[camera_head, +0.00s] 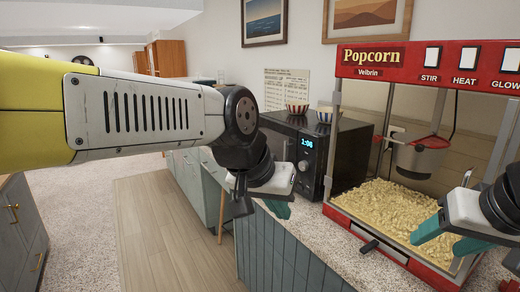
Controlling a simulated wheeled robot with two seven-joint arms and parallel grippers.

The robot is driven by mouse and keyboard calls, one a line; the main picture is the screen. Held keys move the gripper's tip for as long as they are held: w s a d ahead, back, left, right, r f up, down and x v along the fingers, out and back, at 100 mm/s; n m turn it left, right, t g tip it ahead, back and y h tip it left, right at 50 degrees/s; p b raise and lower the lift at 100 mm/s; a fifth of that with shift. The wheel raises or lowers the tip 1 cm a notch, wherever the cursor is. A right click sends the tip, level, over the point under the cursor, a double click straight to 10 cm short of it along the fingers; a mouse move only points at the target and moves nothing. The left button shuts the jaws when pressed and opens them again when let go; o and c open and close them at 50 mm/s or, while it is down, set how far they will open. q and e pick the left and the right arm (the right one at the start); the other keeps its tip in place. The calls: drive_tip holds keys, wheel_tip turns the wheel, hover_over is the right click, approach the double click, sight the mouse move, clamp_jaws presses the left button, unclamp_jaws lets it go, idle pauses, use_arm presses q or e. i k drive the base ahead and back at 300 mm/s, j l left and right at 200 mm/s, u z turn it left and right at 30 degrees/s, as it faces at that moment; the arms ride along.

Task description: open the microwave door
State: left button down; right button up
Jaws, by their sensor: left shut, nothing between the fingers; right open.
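The black microwave (345,150) stands on the counter, its lit display and dial facing left. My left gripper (278,208), with teal fingers, is shut and empty in front of the microwave, low near the counter edge. I cannot tell whether it touches the microwave. My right gripper (449,238) is open and empty at the right, in front of the popcorn machine.
A red popcorn machine (375,58) full of popcorn stands right of the microwave, its handle jutting forward. Grey-green cabinets (285,258) run below the counter. The wooden floor strip (160,235) at left is clear.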

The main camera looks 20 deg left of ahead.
sight(282, 138)
drive_tip(key=u, duration=0.75)
drive_tip(key=i+j+u, duration=0.3)
drive_tip(key=i+j, duration=0.55)
